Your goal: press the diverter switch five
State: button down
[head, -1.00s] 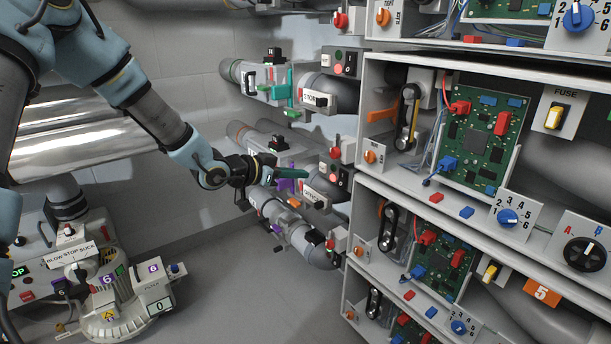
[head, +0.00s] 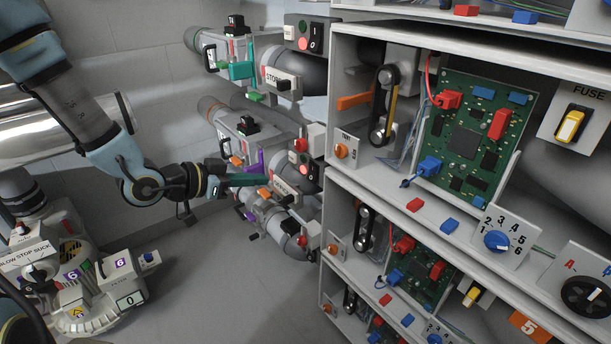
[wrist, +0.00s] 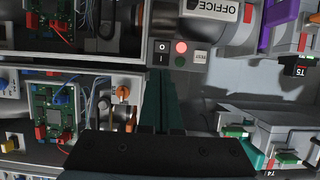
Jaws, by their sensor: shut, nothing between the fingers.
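My gripper (head: 264,181) is shut and empty, its dark green fingers pointing right at the lower pipe unit. In the wrist view, the fingers (wrist: 165,95) reach up the picture toward a small grey panel (wrist: 178,64) with an O/I rocker (wrist: 161,53), a red button (wrist: 181,47) and a green button (wrist: 180,61). I cannot tell whether they touch it. A black box marked T5 (wrist: 297,70) sits at the upper right there. An orange 5 plate (head: 528,324) is on a lower shelf. No part clearly reads as diverter switch five.
Open shelves with green circuit boards (head: 470,135) fill the right. An upper pipe unit (head: 240,60) hangs above my gripper. A white machine with a 6 label (head: 75,280) stands at the lower left. The floor (head: 220,300) between is clear.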

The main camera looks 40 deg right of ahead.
aim_at(312, 178)
jog(key=shift+d, duration=0.1)
jog(key=p+x, duration=0.1)
jog(key=x, duration=1.2)
jog(key=shift+d+p, duration=0.25)
jog(key=shift+p, duration=0.1)
jog(key=shift+d+f, duration=0.15)
